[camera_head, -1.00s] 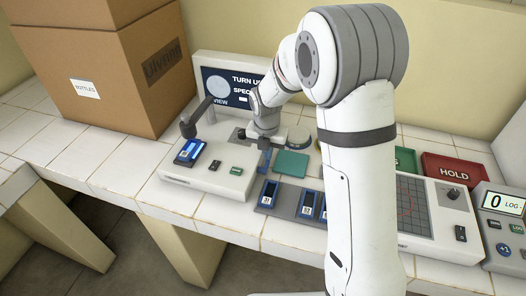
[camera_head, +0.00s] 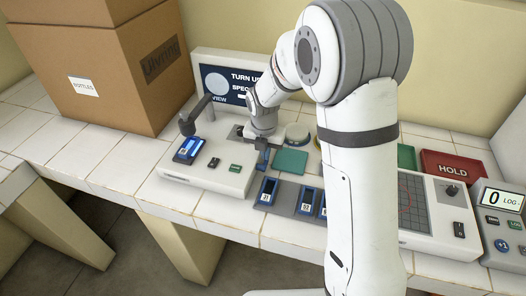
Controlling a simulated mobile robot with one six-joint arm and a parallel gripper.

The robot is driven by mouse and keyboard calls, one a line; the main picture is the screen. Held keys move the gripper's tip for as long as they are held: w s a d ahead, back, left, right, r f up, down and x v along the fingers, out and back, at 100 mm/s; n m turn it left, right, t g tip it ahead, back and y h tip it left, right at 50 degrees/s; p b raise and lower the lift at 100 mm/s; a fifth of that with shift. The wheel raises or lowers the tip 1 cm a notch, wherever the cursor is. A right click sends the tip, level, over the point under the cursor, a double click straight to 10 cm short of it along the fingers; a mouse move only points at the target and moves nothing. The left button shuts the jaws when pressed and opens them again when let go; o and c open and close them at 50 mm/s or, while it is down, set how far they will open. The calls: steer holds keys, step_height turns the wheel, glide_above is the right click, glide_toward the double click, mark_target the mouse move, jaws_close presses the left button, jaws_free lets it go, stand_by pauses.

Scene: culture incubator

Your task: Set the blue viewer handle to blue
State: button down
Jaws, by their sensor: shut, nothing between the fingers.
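The viewer (camera_head: 205,170) is a white box with a dark arched arm, standing at the left of the bench in the head view. A blue slide-like piece (camera_head: 188,150) lies on its top at the left. My gripper (camera_head: 263,158) points down at the viewer's right end, and its fingers look shut with nothing between them. A small blue part shows right at the fingertips; I cannot tell whether it is the viewer handle or whether the fingers touch it. My wrist hides part of the viewer's back right.
A rack with several blue-framed slides (camera_head: 286,205) and a teal pad (camera_head: 290,162) stand right of the viewer. A red HOLD tray (camera_head: 455,167) and a counter (camera_head: 503,200) are farther right. A cardboard box (camera_head: 105,65) stands back left.

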mark_target(265, 162)
step_height(265, 162, up, 4)
steer(key=shift+s+f+p, duration=0.1)
steer(key=shift+p, duration=1.05)
steer(key=w+d+r+b, duration=0.2)
steer(key=w+r, duration=0.1)
steer(key=w, duration=0.5)
steer(key=shift+w+d, duration=0.35)
steer(key=s+d+r+m+t, duration=0.1)
steer(key=s+d+r+m, duration=0.35)
steer(key=s+m, duration=0.35)
steer(key=s+d+r+m, duration=0.3)
steer(key=s+r+m, duration=0.2)
steer(key=s+m, duration=0.3)
steer(key=s+d+m, duration=0.3)
steer(key=s+m, duration=1.3)
steer(key=shift+s+t, duration=0.2)
steer(key=shift+t, duration=0.2)
